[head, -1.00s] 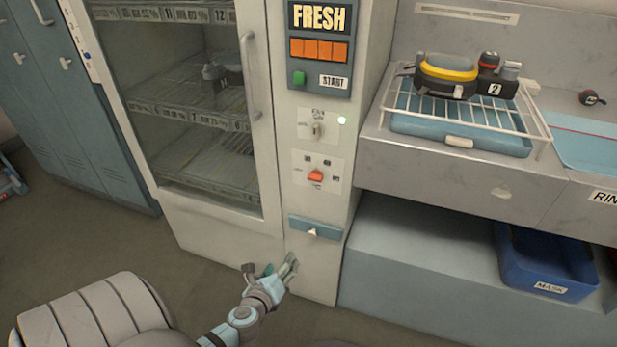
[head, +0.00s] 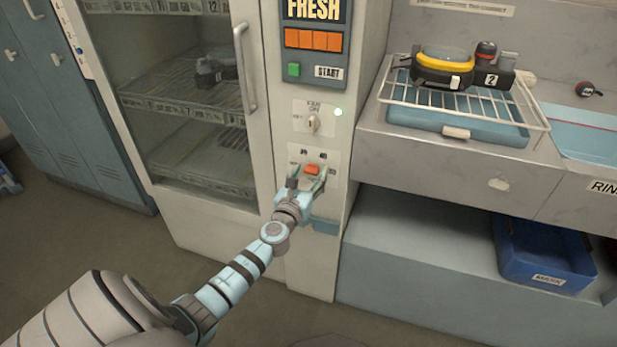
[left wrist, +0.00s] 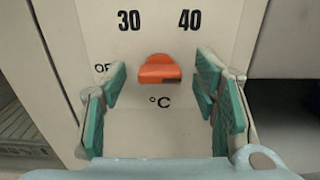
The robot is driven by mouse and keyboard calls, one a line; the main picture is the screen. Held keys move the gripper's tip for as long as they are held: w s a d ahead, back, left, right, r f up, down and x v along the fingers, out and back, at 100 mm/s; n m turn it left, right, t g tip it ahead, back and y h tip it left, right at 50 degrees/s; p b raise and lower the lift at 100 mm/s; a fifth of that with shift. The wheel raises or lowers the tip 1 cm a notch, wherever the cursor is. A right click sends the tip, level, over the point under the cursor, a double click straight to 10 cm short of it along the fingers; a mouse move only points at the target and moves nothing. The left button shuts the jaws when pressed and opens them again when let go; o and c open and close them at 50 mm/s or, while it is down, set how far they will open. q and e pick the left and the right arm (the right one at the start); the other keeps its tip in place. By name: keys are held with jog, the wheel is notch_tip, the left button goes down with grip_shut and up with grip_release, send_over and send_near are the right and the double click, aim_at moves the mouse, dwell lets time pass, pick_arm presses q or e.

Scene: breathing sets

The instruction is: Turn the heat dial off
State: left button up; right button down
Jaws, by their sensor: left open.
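The heat dial (head: 312,170) is a small orange-red knob on a white plate on the cabinet's front panel. In the left wrist view the dial (left wrist: 159,70) sits between the marks 30 and 40 above and °C below, with a partly hidden "OF…" mark at its left. My left gripper (head: 308,182) is at the dial. Its teal-padded fingers (left wrist: 161,85) are open, one on each side of the dial, with gaps to it. My right gripper is in neither view.
A counter with a wire rack (head: 400,88) stands at the right.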

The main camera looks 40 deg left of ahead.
pick_arm(q)
jog(key=c, duration=1.2)
jog(key=shift+o, duration=0.2)
